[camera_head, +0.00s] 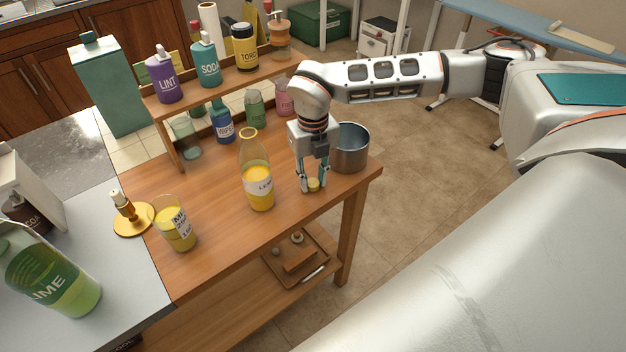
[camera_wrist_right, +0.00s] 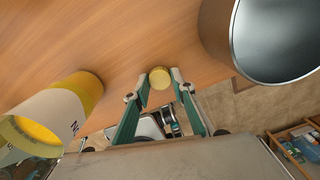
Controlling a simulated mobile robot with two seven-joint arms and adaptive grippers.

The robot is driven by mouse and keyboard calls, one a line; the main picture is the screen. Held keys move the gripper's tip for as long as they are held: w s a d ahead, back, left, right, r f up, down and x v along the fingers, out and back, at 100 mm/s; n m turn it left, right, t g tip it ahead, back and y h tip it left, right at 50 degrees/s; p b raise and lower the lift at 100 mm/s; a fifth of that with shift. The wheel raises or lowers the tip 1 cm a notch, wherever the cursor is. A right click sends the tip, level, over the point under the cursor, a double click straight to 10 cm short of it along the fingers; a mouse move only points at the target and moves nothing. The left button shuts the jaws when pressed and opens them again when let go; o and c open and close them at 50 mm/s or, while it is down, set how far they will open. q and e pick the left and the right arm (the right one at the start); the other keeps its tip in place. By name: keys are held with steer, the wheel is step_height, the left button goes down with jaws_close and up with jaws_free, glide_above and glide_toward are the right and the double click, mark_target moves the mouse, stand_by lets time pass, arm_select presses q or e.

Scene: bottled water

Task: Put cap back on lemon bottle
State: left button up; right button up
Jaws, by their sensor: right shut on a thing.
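The lemon bottle (camera_head: 257,184) stands upright on the wooden table, partly filled with yellow liquid, and its mouth looks uncovered. In the right wrist view it is the large tilted-looking yellow and white shape (camera_wrist_right: 62,112) at the left. My right gripper (camera_head: 312,186) points down just right of the bottle, close to the tabletop. It is shut on the small round yellow cap (camera_head: 313,183), which shows between the fingertips in the right wrist view (camera_wrist_right: 160,78). I cannot tell whether the cap touches the table. My left gripper is not in view.
A metal pot (camera_head: 351,150) stands close behind and right of my right gripper. A glass with yellow liquid (camera_head: 175,225) and an amber dispenser on a round base (camera_head: 128,212) are to the left. A shelf of bottles (camera_head: 223,80) lines the back. The table's front middle is clear.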

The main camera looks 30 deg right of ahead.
mark_target(313, 183)
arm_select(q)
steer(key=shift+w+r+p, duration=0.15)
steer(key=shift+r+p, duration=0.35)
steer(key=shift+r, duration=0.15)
arm_select(e)
step_height(313, 183, up, 20)
steer(key=shift+f, duration=0.2)
